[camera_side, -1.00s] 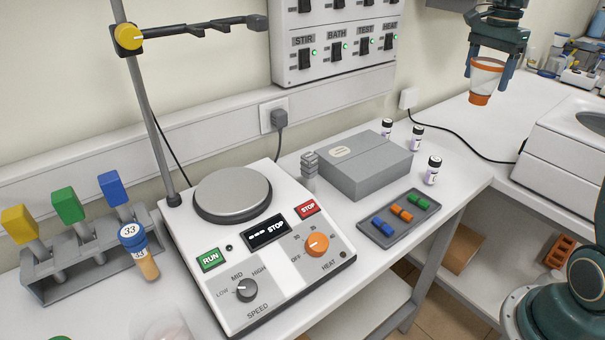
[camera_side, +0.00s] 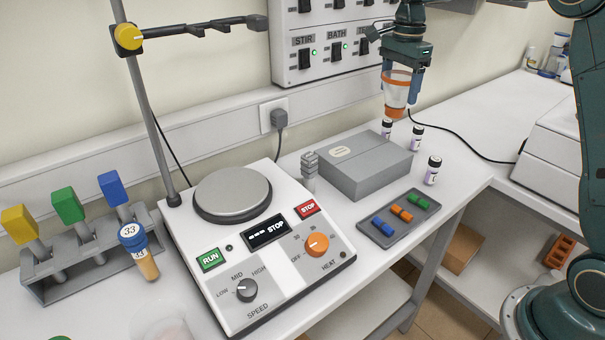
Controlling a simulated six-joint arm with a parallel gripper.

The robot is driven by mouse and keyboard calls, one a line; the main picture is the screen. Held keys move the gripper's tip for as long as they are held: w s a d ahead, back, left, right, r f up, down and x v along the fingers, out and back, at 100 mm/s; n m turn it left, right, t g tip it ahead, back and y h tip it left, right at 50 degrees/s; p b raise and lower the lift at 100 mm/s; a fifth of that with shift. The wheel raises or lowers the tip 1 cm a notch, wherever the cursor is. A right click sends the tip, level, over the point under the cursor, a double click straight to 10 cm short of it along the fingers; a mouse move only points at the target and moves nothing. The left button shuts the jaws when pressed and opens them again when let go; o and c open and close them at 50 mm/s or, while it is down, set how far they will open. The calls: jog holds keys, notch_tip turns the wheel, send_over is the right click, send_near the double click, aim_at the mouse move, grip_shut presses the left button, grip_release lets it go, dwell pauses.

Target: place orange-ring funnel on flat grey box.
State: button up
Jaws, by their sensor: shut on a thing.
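The orange-ring funnel (camera_side: 396,92) is a clear cup shape with an orange band at its top and an orange ring at its lower end. My gripper (camera_side: 399,88) points down and is shut on it, with blue fingers at its sides. The funnel is in the air, above and behind the right part of the flat grey box (camera_side: 367,177). The flat grey box lies on the white bench, with a pale oval label on its top at the left. Its top is otherwise bare.
Small dark-capped vials stand behind the box (camera_side: 387,128), (camera_side: 417,137) and to its right (camera_side: 432,172). A grey tray (camera_side: 372,235) with coloured pieces lies in front. A grey stirring piece (camera_side: 310,170) stands left of the box, beside the hotplate (camera_side: 237,195).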

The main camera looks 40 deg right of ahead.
jog(key=w+a+f, duration=0.2)
jog(key=w+a, duration=0.1)
jog(key=a, duration=0.3)
send_over(365, 152)
jog(key=shift+f, duration=3.75)
jog(key=shift+f, duration=0.15)
jog(key=o, duration=1)
notch_tip(365, 152, up, 12)
jog(key=shift+r, duration=0.2)
jog(key=shift+s+a, duration=0.1)
